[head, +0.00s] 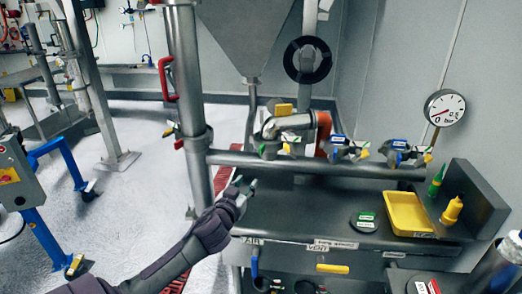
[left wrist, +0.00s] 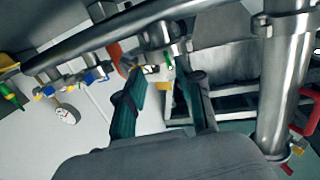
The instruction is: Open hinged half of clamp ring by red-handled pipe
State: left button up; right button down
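The red-handled pipe (head: 186,75) stands upright left of centre in the head view, its red handle (head: 166,79) on its left side. A metal clamp ring (head: 270,140) with yellow and green tabs sits on the horizontal pipe just right of it. In the left wrist view, the clamp ring (left wrist: 156,38) shows ahead of the fingers, and the red-handled pipe (left wrist: 285,75) is at right. My left gripper (head: 246,184) is below the horizontal pipe and the clamp ring. In the left wrist view, its fingers (left wrist: 166,78) are apart and empty. My right gripper is not in view.
Two more clamps with blue tabs, a middle one (head: 342,150) and a right one (head: 402,153), sit along the horizontal pipe (head: 300,160). The dark bench below holds a yellow tray (head: 431,228) and a yellow bottle (head: 452,210). A gauge (head: 445,108) hangs on the wall.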

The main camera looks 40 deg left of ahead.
aim_at(260, 147)
pick_arm(q)
jog(key=shift+t, duration=0.6)
jog(key=r+x, duration=0.1)
jog(key=x, duration=0.4)
jog(key=r+p+x, duration=0.1)
jog(key=x, duration=0.4)
jog(key=a+r+p+x, duration=0.1)
jog(key=x, duration=0.4)
jog(key=shift+w, duration=0.2)
grip_shut()
jog(key=shift+s, duration=0.1)
jog(key=shift+a+r, duration=0.1)
